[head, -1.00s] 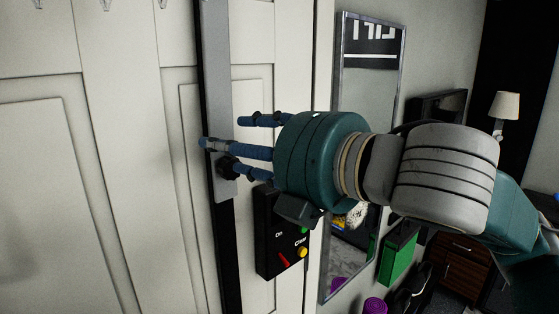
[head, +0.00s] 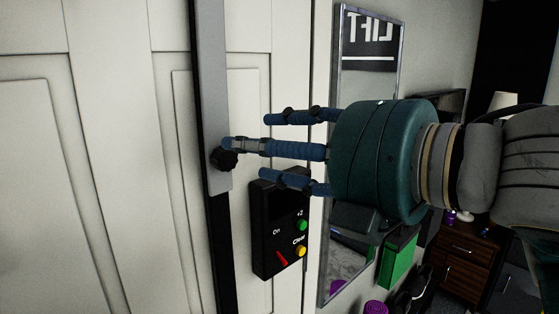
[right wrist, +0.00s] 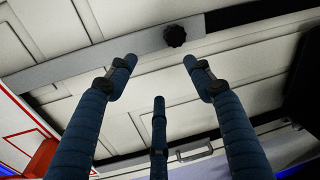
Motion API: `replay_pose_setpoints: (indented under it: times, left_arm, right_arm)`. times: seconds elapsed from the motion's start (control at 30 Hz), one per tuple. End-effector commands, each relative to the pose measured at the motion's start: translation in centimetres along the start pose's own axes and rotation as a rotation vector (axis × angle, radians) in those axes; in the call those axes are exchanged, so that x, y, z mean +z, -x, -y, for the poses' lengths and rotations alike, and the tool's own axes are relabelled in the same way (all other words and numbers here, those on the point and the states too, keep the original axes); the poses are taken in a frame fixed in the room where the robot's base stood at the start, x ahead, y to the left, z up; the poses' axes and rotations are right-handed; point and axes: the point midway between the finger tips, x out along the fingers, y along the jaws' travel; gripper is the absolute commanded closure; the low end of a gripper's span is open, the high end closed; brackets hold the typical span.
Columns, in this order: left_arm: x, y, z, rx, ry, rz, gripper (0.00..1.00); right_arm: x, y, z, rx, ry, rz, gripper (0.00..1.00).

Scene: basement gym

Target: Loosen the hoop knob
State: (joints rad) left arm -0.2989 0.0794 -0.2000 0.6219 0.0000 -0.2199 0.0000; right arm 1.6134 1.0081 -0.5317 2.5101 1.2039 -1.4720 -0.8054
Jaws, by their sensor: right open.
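The hoop knob (head: 224,159) is a small black lobed knob on a grey metal strip (head: 213,90) that runs up a black post against the white panelled wall. In the right wrist view the knob (right wrist: 175,36) shows at the top, beyond the fingertips. My right gripper (head: 245,146) comes in from the right with its blue fingers spread. The middle finger's tip overlaps the knob's upper edge in the head view; I cannot tell whether they touch. In the right wrist view the fingers (right wrist: 155,85) are apart with nothing between them. My left gripper does not show.
A black control box (head: 280,226) with green and yellow buttons and a red lever sits just below the gripper. A framed mirror (head: 366,80) hangs to the right. A green box (head: 399,262), a purple object (head: 376,308) and a wooden drawer cabinet (head: 461,262) stand lower right.

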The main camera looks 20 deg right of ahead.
Motion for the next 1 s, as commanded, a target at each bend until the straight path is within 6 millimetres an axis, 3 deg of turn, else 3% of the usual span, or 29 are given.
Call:
replay_pose_setpoints:
  times: [0.33,1.0]
  left_arm:
    - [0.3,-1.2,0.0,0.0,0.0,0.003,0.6]
    - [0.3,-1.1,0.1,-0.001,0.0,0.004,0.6]
  right_arm:
    - [-0.1,2.0,0.3,0.0,0.0,0.001,0.48]
    - [-0.2,2.1,0.3,-0.001,0.0,0.0,0.48]
